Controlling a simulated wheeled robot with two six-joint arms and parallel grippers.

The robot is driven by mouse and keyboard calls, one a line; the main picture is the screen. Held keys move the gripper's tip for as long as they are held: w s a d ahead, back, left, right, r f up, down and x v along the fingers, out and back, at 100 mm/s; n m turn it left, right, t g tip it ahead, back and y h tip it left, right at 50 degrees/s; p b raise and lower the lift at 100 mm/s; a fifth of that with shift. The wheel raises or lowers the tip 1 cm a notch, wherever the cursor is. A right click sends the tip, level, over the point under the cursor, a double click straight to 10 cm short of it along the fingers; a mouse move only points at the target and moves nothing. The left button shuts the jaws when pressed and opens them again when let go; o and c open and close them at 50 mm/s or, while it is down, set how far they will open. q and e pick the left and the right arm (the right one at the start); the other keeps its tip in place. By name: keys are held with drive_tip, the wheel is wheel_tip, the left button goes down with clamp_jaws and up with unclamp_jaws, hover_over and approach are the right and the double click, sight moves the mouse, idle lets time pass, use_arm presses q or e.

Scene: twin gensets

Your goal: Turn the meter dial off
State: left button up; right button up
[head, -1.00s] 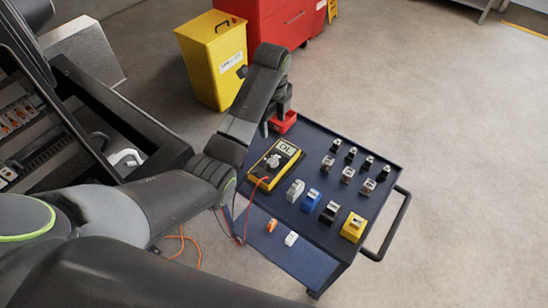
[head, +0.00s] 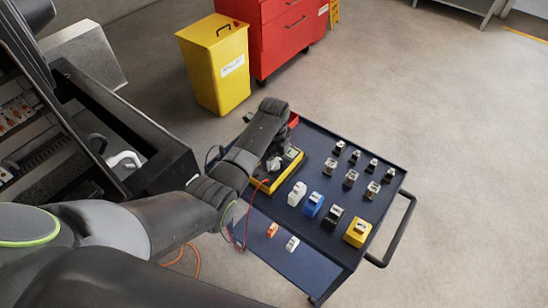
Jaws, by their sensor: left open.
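The yellow meter (head: 291,172) lies on the dark blue cart top, near its left edge. Its face is partly hidden behind my left arm. A light grey patch around the middle of the meter looks like part of the dial, but its setting cannot be read. My left gripper (head: 276,160) points down over the meter, close to the dial, with its jaws open. Whether it touches the dial cannot be told. Red leads run from the meter over the cart's left edge. My right gripper is not in view.
The cart (head: 318,232) carries several small blocks, including a white (head: 297,194), a blue (head: 313,205) and a yellow one (head: 357,231). A yellow bin (head: 215,65) and red cabinet (head: 290,40) stand behind. Open floor lies right.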

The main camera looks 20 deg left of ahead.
use_arm(q)
drive_tip(key=shift+f, duration=0.3)
drive_tip(key=shift+c, duration=0.4)
drive_tip(key=c, duration=0.9)
